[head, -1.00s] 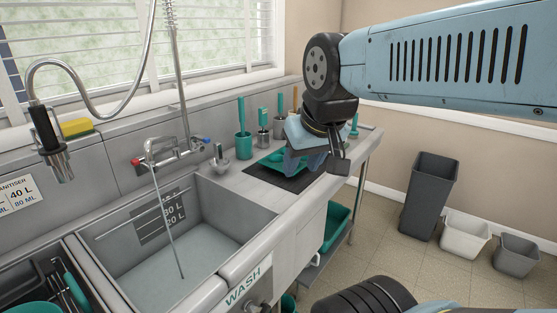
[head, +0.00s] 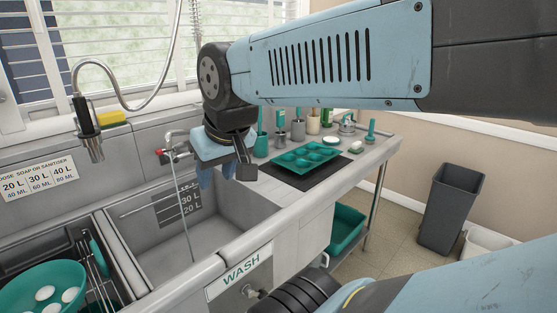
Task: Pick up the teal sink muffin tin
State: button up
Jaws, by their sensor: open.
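The teal muffin tin (head: 307,156) lies flat on a dark mat (head: 312,176) on the metal counter right of the wash basin. All of it shows, with several round cups. My gripper (head: 206,180) hangs above the right part of the basin, left of the tin and apart from it. Its blue fingers point down and are open, with nothing seen between them.
A tap (head: 176,148) and the wash basin (head: 175,235) are near my gripper. Teal and grey holders, cups and a white dish (head: 332,140) stand behind the tin. A teal bowl (head: 45,287) with white round items is at lower left. A teal tub (head: 345,229) sits below the counter.

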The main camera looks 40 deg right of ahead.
aim_at(301, 160)
jog(key=z, duration=0.05)
jog(key=k, duration=1)
jog(key=z, duration=0.45)
jog(key=i, duration=1)
jog(key=u, duration=0.05)
